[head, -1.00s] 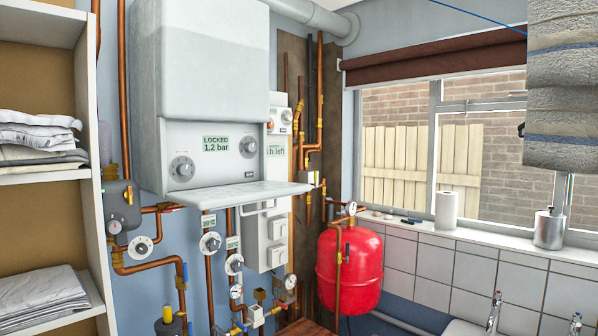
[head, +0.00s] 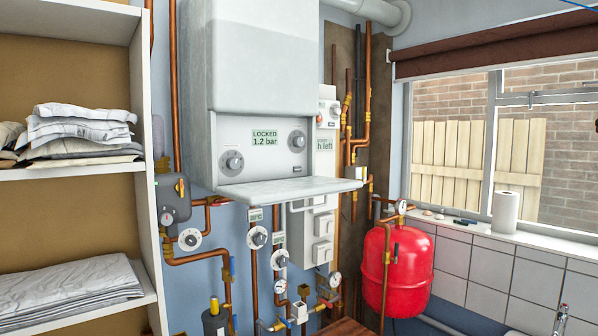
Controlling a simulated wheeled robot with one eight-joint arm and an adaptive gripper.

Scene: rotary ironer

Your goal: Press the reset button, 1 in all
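A white boiler (head: 262,55) hangs on the wall in the middle of the head view. Its display (head: 265,138) reads "LOCKED 1.2 bar". Its lower panel has a left dial (head: 232,161) and a right dial (head: 297,140). A small dark rectangular mark (head: 297,169) sits below the right dial; I cannot tell whether it is the reset button. A pale flap (head: 285,190) juts out below the panel. My gripper is not in view.
A shelf unit (head: 145,215) with folded linen stands at the left. Copper pipes, valves and gauges run below the boiler. A red tank (head: 398,272) stands to the right, near the window sill. A paper roll (head: 506,210) stands on the sill.

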